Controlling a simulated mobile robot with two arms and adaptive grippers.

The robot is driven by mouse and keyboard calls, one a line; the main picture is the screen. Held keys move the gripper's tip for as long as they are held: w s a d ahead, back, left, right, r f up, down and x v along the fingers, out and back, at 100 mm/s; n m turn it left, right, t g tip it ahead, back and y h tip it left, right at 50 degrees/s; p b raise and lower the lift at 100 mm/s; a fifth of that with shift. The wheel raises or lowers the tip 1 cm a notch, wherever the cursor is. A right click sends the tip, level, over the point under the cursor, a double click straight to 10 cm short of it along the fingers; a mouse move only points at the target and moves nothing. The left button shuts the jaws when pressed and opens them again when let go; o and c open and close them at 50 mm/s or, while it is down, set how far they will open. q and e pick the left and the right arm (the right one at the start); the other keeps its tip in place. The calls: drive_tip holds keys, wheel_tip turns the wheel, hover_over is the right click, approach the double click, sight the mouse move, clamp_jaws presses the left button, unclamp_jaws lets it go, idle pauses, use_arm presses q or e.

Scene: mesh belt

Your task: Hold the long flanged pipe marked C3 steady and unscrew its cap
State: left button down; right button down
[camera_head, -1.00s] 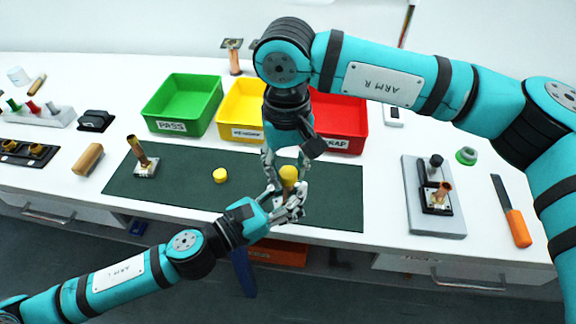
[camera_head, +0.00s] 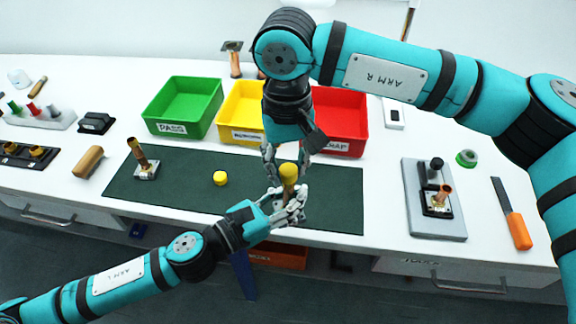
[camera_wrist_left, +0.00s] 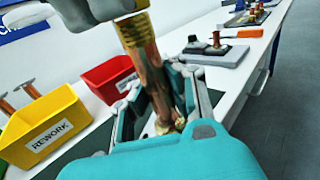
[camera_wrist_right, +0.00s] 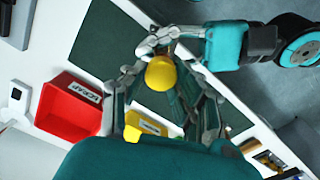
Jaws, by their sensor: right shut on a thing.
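The long copper pipe (camera_wrist_left: 152,85) stands between the fingers of my left gripper (camera_wrist_left: 165,110), with a brass collar near its top. From the left wrist view I cannot tell whether these fingers press on it. Its yellow cap (camera_head: 289,170) is on top, and it also shows in the right wrist view (camera_wrist_right: 161,74). My right gripper (camera_head: 286,160) reaches down from above and is shut on the cap. In the left wrist view its grey fingers (camera_wrist_left: 108,6) hide the cap. The C3 mark is not readable.
A loose yellow cap (camera_head: 220,178) and a short flanged pipe (camera_head: 143,160) are on the dark mat (camera_head: 185,188). Green (camera_head: 182,105), yellow (camera_head: 240,108) and red (camera_head: 340,120) bins stand behind. A grey plate with a fixture (camera_head: 432,200) is at right. The table's front edge is close to my left gripper.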

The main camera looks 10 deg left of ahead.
use_arm(q)
drive_tip(key=shift+r, duration=0.1)
use_arm(e)
drive_tip(key=shift+r, duration=0.35)
drive_tip(key=shift+r, duration=0.1)
